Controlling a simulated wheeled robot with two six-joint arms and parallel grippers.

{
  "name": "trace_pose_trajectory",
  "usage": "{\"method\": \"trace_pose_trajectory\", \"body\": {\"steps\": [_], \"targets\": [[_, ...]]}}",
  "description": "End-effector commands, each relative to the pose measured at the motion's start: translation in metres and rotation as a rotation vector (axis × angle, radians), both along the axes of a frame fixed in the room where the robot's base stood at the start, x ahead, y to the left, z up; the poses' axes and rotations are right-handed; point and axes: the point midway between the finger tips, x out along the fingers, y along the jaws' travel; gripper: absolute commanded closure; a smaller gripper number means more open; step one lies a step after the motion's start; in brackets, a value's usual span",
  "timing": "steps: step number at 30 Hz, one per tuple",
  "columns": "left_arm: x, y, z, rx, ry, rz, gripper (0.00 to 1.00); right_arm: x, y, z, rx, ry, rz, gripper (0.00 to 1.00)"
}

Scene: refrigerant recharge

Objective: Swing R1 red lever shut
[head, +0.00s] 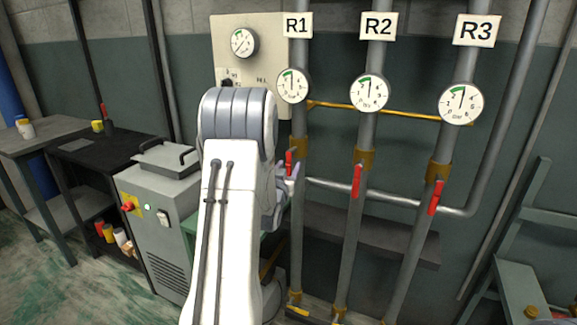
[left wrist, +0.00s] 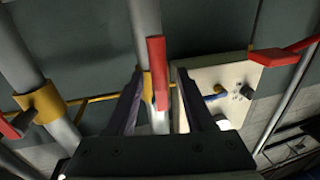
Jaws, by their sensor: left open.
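The R1 red lever (head: 289,160) points along its grey pipe, just below the R1 gauge (head: 292,86). Its lower part is partly hidden by my left gripper (head: 286,186), which is beside it in the head view. In the left wrist view the red lever (left wrist: 157,72) shows upright between the two dark fingers of my left gripper (left wrist: 158,88). The fingers are apart; I cannot tell how deep the lever sits between them. My right gripper is not in view.
The R2 red lever (head: 356,181) and R3 red lever (head: 435,198) hang along their pipes to the right. A yellow pipe (head: 400,111) crosses behind. A panel with a gauge (head: 243,42) is at upper left. A grey machine (head: 160,215) stands left of my arm.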

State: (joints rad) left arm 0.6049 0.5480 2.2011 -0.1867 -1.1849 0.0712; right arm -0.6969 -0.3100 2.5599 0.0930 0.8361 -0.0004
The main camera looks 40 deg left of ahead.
Motion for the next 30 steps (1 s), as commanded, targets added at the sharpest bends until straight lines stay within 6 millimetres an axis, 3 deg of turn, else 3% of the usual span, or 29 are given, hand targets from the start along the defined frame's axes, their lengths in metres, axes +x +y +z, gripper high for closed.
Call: {"method": "trace_pose_trajectory", "body": {"steps": [11, 14, 15, 16, 30], "targets": [[0.0076, 0.0033, -0.0002, 0.0, 0.0, 0.0, 0.47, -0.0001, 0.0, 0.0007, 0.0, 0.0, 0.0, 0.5], [0.0074, 0.0033, -0.0001, 0.0, 0.0, 0.0, 0.77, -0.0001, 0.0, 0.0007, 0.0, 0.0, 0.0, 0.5], [0.0074, 0.0034, -0.0001, 0.0, 0.0, 0.0, 0.93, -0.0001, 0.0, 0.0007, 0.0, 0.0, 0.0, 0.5], [0.0074, 0.0034, -0.0001, 0.0, 0.0, 0.0, 1.0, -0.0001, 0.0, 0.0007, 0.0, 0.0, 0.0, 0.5], [0.0072, 0.0033, 0.0001, 0.0, 0.0, 0.0, 1.0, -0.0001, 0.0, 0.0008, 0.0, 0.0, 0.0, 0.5]]}}
